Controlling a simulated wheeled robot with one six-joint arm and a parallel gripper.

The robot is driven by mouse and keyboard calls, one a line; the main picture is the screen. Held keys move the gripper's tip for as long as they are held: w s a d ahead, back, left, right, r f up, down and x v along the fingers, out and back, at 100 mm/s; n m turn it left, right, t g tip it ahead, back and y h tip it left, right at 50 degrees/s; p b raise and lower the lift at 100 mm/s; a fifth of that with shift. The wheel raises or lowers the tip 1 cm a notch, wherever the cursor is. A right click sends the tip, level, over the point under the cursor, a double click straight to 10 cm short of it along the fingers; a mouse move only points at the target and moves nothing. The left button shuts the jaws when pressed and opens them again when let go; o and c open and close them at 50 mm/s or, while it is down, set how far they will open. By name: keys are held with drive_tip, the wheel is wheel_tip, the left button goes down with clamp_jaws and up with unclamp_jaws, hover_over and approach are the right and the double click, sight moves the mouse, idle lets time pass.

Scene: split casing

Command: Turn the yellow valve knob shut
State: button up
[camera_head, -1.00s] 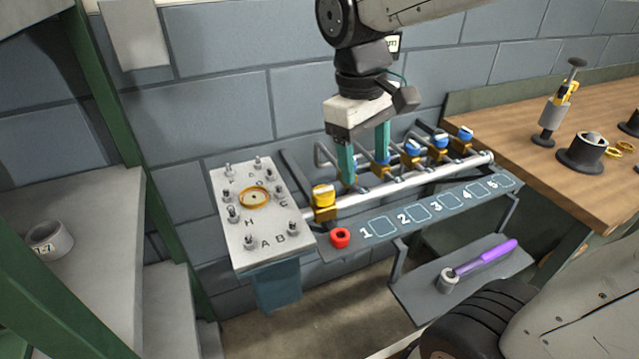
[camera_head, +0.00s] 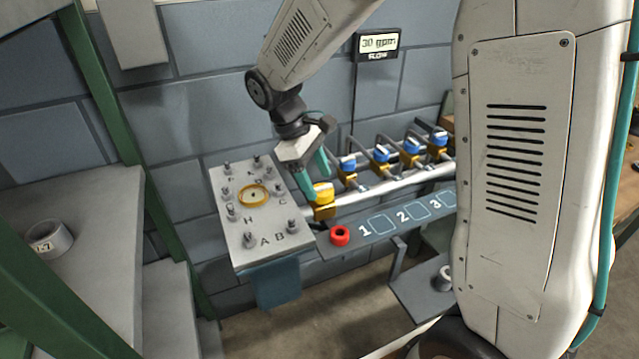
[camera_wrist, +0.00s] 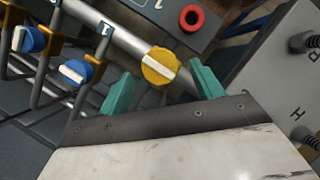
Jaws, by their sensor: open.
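The yellow valve knob (camera_head: 323,190) sits at the left end of the silver pipe, on a brass body. It also shows in the wrist view (camera_wrist: 160,66), with a pale bar across its face. My gripper (camera_head: 318,188) is open, with teal fingers near the knob. In the wrist view my gripper (camera_wrist: 163,90) has one finger on each side of the knob's lower edge, with gaps left and right. I cannot tell how far the fingertips are from the knob in depth.
Several blue knobs (camera_head: 381,153) stand along the pipe (camera_head: 395,186) to the right. A red ring (camera_head: 340,235) lies on the numbered shelf in front. A studded plate (camera_head: 236,217) with a gold ring is close on the left. A display (camera_head: 377,43) reads 30 gpm.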

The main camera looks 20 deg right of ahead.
drive_tip(key=shift+x, duration=1.1)
drive_tip(key=c, duration=1)
drive_tip(key=shift+m, duration=0.4)
drive_tip(key=m, duration=0.2)
drive_tip(key=m+y, duration=0.1)
drive_tip(key=shift+w+d+m+g+y, duration=0.1)
drive_tip(key=shift+d+m+g+y, duration=0.05)
drive_tip(key=shift+m+g+y, duration=0.2)
drive_tip(key=m, duration=0.2)
drive_tip(key=m+y, duration=0.1)
drive_tip(key=m, duration=0.1)
drive_tip(key=shift+d+m+g+y, duration=0.1)
drive_tip(key=shift+m+g+y, duration=0.15)
drive_tip(key=shift+m+g, duration=0.1)
drive_tip(key=m+y, duration=0.1)
drive_tip(key=m, duration=0.3)
drive_tip(key=shift+d+y, duration=0.15)
drive_tip(key=shift+y, duration=0.25)
drive_tip(key=m+t+y, duration=0.1)
drive_tip(key=m, duration=0.3)
drive_tip(key=shift+m, duration=0.3)
drive_tip(key=shift+y, duration=0.3)
